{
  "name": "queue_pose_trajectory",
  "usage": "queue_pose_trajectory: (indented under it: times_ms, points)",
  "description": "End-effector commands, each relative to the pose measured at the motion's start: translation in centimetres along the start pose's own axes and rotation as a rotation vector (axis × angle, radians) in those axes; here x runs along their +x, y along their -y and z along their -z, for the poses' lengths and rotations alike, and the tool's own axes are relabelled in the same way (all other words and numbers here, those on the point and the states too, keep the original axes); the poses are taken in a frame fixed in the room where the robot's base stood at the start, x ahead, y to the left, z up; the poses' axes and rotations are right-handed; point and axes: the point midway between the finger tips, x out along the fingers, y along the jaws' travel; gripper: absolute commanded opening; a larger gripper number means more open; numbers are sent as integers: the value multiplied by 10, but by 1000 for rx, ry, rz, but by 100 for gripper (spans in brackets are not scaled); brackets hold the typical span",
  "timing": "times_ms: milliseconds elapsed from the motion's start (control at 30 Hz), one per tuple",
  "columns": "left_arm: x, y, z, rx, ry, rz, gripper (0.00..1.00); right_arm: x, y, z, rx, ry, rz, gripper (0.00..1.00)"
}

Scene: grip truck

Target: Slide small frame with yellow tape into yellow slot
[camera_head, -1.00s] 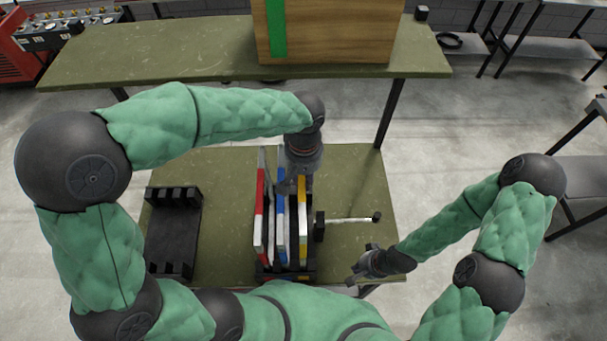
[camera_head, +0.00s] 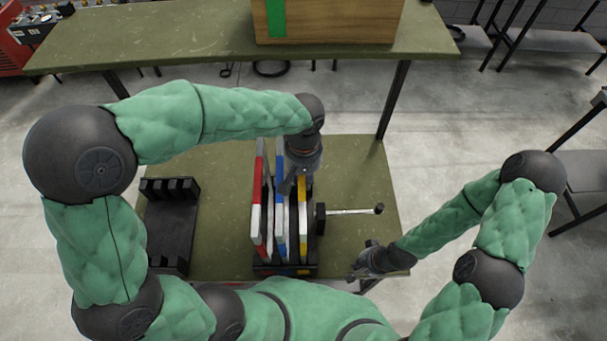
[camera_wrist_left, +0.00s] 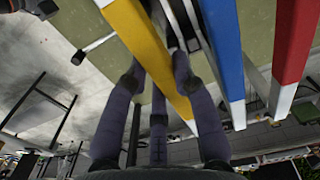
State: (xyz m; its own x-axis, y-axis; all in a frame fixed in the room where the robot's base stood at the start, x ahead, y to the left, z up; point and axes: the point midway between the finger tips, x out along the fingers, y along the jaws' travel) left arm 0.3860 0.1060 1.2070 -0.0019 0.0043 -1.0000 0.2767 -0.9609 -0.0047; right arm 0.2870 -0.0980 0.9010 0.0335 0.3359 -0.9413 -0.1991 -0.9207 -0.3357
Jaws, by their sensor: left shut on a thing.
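The frame with yellow tape (camera_head: 303,212) stands upright in the right part of a black rack (camera_head: 314,266), by the rack's yellow mark. My left gripper (camera_wrist_left: 157,72) is shut on its yellow-taped bar, with fingers on both sides. In the head view, my left gripper (camera_head: 301,178) is over the frame's far half, and its fingertips are partly hidden. The frame's lower edge is hidden, so I cannot tell how deep it sits in the slot. My right gripper (camera_head: 366,261) looks open and empty at the table's near right edge.
A blue-taped frame (camera_head: 280,205) and a red-taped frame (camera_head: 258,205) stand upright just left of the yellow one. A clamp-like black part with a metal rod (camera_head: 350,212) lies right of the rack. An empty black rack (camera_head: 170,230) stands at left on the green table.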

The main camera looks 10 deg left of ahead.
Motion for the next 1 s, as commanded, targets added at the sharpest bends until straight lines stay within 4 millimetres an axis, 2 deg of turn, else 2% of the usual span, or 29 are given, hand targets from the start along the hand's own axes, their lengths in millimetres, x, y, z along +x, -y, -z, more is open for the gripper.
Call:
queue_pose_trajectory:
  times_ms: [867, 900, 967, 1000]
  points:
    - [7, 0, 1, 0, -2, -1, 0, 6, -2, 0, 0, 0, 0, 0]
    - [7, 0, 1, 0, -2, -1, 35, 6, -2, 0, 0, 0, 0, 0]
    - [7, 0, 1, 0, -2, -1, 52, 5, -2, 0, 0, 0, 0, 0]
    - [7, 0, 1, 0, -2, -1, 54, 5, -2, 0, 0, 0, 0, 0]
